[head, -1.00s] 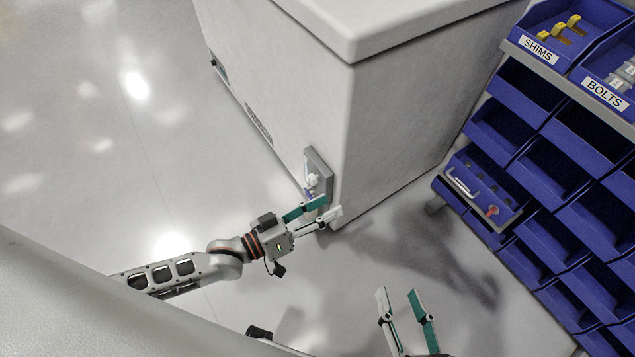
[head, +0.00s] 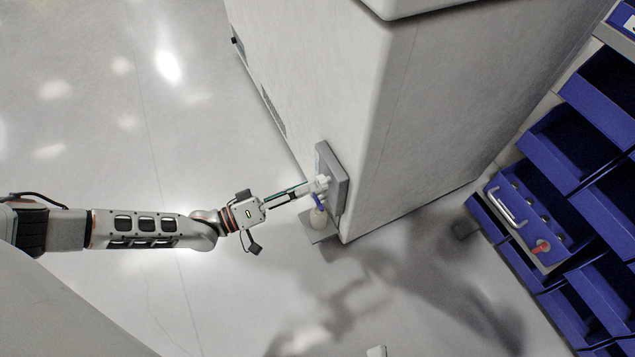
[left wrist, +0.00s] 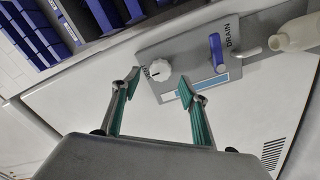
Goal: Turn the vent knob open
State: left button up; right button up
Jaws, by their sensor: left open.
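The vent knob (left wrist: 158,69) is a white round knob on a grey panel (left wrist: 185,45), beside a partly hidden label, in the left wrist view. In the head view the panel (head: 336,180) sits low on the white cabinet's side. My left gripper (left wrist: 159,82) is open, its green-padded fingers pointing at the panel. The knob shows between the fingertips; I cannot tell whether they touch it. In the head view my left gripper (head: 306,186) reaches the panel from the left. Only a pale tip, apparently of my right gripper (head: 377,351), shows at the bottom edge.
A blue DRAIN lever (left wrist: 217,53) and a spout sit beside the knob. A pale bottle (head: 318,218) stands below the panel. The floor at left is clear.

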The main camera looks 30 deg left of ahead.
aim_at(318, 183)
pick_arm(q)
jog(key=shift+b+x, duration=0.3)
jog(key=shift+x, duration=1.6)
pick_arm(e)
jog(key=shift+a+m, duration=0.3)
jog(key=shift+m, duration=0.3)
pick_arm(q)
jog(key=c, duration=1.1)
